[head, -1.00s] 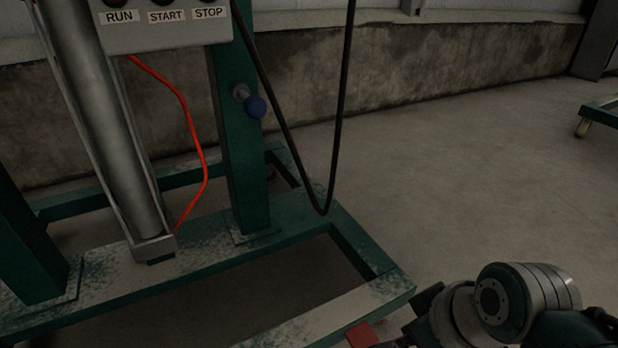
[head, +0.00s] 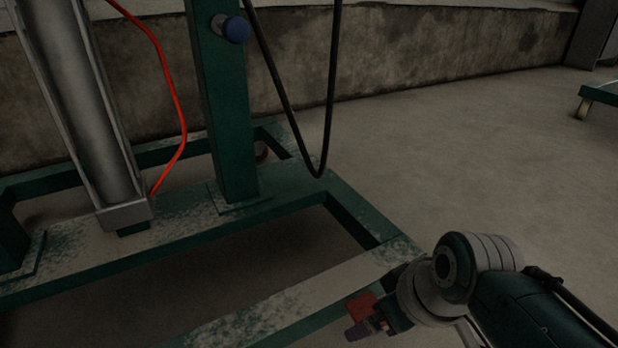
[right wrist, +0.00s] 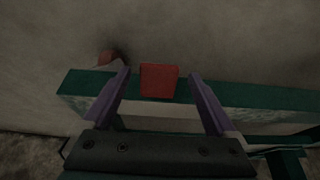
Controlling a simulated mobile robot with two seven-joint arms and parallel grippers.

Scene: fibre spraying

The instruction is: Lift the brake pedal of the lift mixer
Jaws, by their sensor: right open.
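The red brake pedal (head: 362,305) sits low at the front right of the lift mixer's green base frame (head: 285,300). In the right wrist view the pedal (right wrist: 159,80) appears as a red block between my two purple fingers, with a gap on each side. My right gripper (right wrist: 160,78) is open around it in that view; I cannot tell the exact depth. In the head view my right gripper (head: 358,330) is at the pedal, and one purple fingertip shows just below it. My left gripper is not in view.
A green upright post (head: 225,110) with a blue knob (head: 236,29) stands on the frame. A black cable (head: 318,172) hangs in a loop and a red hose (head: 178,110) runs beside a grey cylinder (head: 75,100).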

